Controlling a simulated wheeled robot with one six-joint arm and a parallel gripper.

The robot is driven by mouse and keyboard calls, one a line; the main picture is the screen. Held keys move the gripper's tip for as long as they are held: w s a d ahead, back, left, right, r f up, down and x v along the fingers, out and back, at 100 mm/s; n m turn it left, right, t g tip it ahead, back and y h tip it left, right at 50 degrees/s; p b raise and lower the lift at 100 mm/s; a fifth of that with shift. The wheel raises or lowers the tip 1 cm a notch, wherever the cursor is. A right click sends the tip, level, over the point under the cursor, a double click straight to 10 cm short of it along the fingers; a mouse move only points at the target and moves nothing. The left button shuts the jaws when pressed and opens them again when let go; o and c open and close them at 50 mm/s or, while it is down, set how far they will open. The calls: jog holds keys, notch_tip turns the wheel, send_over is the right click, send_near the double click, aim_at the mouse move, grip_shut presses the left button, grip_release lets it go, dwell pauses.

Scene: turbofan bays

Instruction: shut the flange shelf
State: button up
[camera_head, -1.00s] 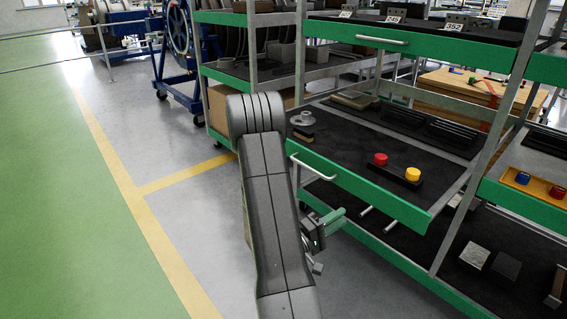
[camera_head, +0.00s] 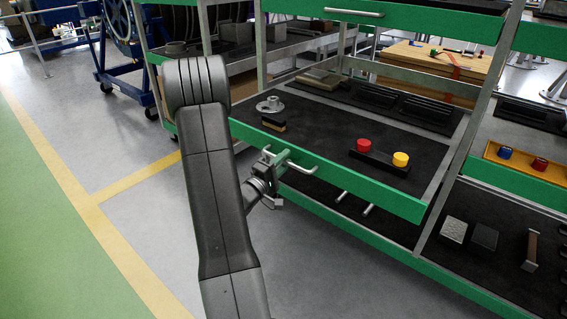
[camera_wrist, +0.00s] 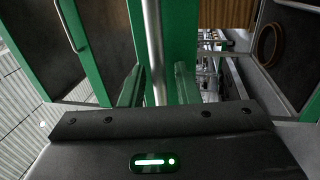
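The flange shelf (camera_head: 330,120) is a black-topped tray with a green front edge, and it juts out of the grey rack frame. A silver flange (camera_head: 269,105) stands at its left. Its silver bar handle (camera_head: 303,166) is on the green front and also shows in the wrist view (camera_wrist: 153,50). My gripper (camera_head: 276,158) is at the left end of this handle. In the wrist view its two green fingers (camera_wrist: 158,85) are apart, with the bar between them and gaps beside it. Whether either finger touches the bar I cannot tell.
A black holder with a red button (camera_head: 364,145) and a yellow button (camera_head: 400,159) stands on the shelf. Another green-fronted shelf (camera_head: 395,16) is above; a lower shelf (camera_head: 455,262) holds blocks. Open floor (camera_head: 140,235) lies to the left.

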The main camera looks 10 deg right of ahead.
grip_shut()
jog(key=p, duration=0.3)
send_near(337, 123)
jog(key=w+d, duration=0.9)
jog(key=shift+w+d+f, duration=0.15)
jog(key=shift+w+f, duration=0.15)
jog(key=shift+w+r, duration=0.1)
jog(key=shift+r, duration=0.05)
grip_release()
jog(key=shift+d, duration=0.1)
